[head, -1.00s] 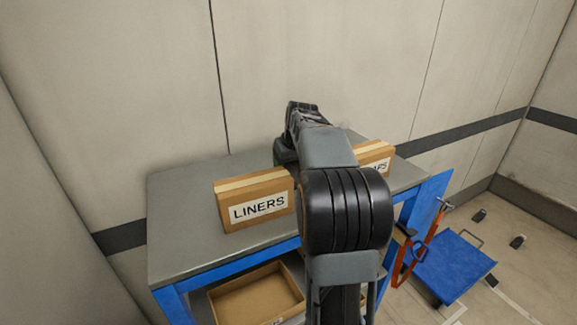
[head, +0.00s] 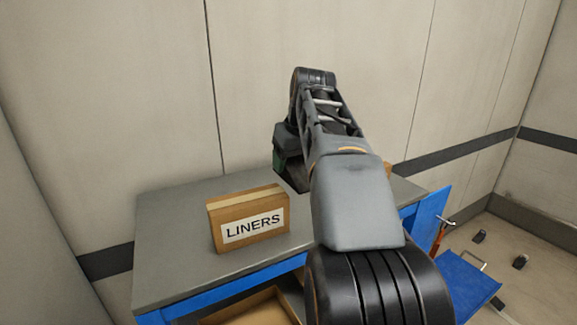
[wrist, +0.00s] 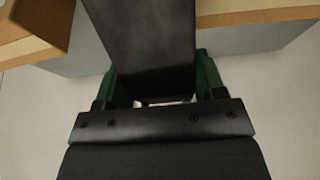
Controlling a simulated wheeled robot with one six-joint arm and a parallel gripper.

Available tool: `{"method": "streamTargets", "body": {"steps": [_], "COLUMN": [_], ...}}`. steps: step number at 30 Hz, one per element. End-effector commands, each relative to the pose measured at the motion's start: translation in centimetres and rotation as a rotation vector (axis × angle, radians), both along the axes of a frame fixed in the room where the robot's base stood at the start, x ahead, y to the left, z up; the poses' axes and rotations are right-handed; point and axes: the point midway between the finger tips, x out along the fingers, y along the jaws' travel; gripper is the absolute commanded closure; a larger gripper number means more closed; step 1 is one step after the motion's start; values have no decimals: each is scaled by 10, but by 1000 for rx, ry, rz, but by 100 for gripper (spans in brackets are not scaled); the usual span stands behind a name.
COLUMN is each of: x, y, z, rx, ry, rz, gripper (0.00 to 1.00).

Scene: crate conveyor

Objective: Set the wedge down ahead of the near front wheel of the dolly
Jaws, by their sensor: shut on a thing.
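My gripper (wrist: 158,88) is shut on a black wedge (wrist: 142,45), seen between the green fingers in the wrist view. In the head view, my gripper (head: 284,160) hangs above the grey workbench, and the dark wedge (head: 297,180) shows just below it, partly hidden by my arm.
A carton marked LINERS (head: 249,221) stands on the workbench (head: 165,255); a second carton is mostly hidden behind my arm. An open cardboard box (head: 250,309) sits below the bench top.

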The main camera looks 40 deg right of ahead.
Motion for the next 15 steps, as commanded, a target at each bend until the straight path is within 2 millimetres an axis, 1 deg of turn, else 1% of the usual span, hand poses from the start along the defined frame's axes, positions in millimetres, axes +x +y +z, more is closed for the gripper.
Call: {"method": "streamTargets", "body": {"steps": [1, 6, 15], "x": [-6, -19, -26], "y": [3, 8, 12], "z": [3, 10, 13], "rx": [-2, -1, 0], "ry": [-4, -3, -2], "rz": [-1, 0, 0], "gripper": [78, 78, 78]}}
